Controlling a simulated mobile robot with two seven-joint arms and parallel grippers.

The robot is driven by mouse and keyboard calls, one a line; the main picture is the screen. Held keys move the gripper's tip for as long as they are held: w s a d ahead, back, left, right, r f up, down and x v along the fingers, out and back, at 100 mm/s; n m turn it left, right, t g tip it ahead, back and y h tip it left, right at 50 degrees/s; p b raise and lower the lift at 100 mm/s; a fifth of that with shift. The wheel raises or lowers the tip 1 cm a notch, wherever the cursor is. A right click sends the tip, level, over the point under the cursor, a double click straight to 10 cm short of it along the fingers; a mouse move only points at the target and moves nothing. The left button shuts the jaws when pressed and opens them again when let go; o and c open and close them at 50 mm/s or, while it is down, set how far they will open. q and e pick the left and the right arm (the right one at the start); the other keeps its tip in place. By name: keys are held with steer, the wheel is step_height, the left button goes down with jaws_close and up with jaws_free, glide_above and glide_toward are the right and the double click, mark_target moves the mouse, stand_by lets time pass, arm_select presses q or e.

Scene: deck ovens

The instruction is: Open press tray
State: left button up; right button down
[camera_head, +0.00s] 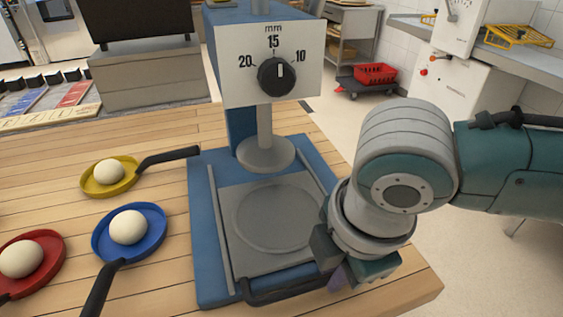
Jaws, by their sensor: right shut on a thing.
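The press (262,60) is a blue and white machine with a black dial marked in mm, standing on the wooden table. The press tray (228,190) is a flat grey plate with a round disc, lying between two rails on the blue base. Its dark handle (275,295) is at the front edge. My right gripper (338,270) is at the right end of this handle and shut on it; the fingertips are partly hidden. My left gripper is not in view.
Yellow (97,189), blue (154,216) and red (50,241) pans, each with a white dough ball, sit left of the press. The wooden table (150,285) is bare between the pans and the press. A red crate (376,74) is on a floor trolley behind.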

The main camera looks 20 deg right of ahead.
arm_select(q)
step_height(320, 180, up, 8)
steer(key=p, duration=0.6)
arm_select(e)
steer(key=s, duration=1)
steer(key=shift+d, duration=0.15)
steer(key=shift+s, duration=0.1)
steer(key=c, duration=1.2)
jaws_free()
steer(key=shift+o, duration=0.2)
steer(key=shift+r, duration=0.1)
arm_select(q)
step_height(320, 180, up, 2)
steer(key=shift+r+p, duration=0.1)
steer(key=shift+p, duration=1.1)
arm_select(e)
step_height(320, 180, up, 10)
steer(key=s, duration=0.2)
steer(key=shift+f, duration=0.2)
